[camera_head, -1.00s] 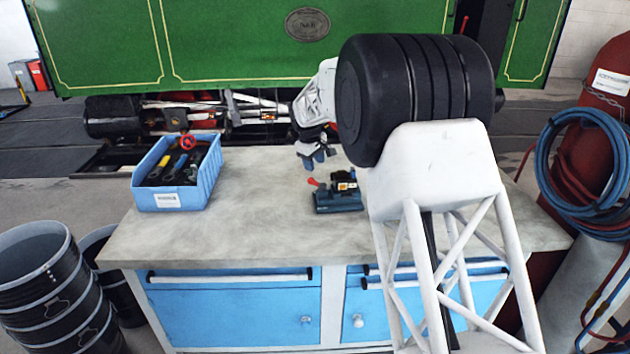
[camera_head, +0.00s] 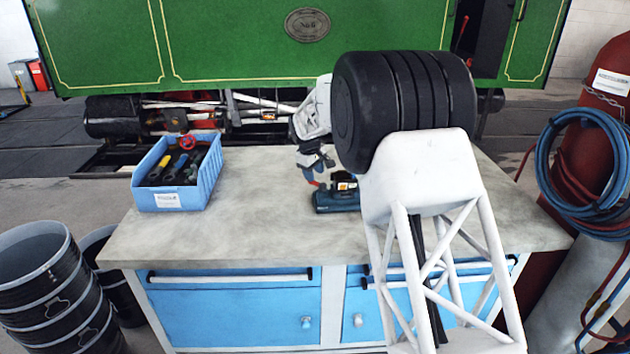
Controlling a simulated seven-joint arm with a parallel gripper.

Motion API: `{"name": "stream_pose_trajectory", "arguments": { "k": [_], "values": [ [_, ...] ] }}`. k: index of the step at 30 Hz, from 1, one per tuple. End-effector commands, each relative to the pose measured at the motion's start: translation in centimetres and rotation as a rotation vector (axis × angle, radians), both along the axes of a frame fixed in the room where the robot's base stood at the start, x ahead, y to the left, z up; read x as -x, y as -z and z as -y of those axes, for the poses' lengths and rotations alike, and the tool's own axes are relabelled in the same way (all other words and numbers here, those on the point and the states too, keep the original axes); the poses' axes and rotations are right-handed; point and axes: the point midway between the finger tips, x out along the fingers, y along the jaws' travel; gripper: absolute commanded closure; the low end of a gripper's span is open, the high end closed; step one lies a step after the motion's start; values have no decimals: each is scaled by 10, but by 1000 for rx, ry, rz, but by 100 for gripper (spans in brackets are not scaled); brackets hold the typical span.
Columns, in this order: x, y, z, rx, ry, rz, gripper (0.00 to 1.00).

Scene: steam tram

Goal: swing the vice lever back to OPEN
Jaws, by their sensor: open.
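The vice (camera_head: 334,203) is a small dark blue block with a black and orange part on top, on the workbench right of the middle. My gripper (camera_head: 318,175) is just above and behind the vice's left end, close to the lever. Its fingers are open and small in view. I cannot tell whether they touch the lever. My arm's large black joint hides the area right of the vice.
A blue bin (camera_head: 180,175) with hand tools and a red valve wheel stands on the workbench (camera_head: 250,225) at the left. The bench between bin and vice is clear. A green tram (camera_head: 220,40) stands behind. Black buckets (camera_head: 40,285) are at the lower left, a red cylinder (camera_head: 590,150) at the right.

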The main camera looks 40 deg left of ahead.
Motion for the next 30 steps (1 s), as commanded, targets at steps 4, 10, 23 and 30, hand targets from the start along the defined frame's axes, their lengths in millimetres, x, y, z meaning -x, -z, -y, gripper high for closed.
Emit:
{"name": "stream_pose_trajectory", "arguments": {
  "k": [4,10,23,30],
  "values": [
    [-3,18,0,2,0,-1,57],
    [-6,33,0,0,0,0,57],
    [-7,36,0,0,0,0,63],
    [-7,36,0,0,0,0,97]
  ]
}}
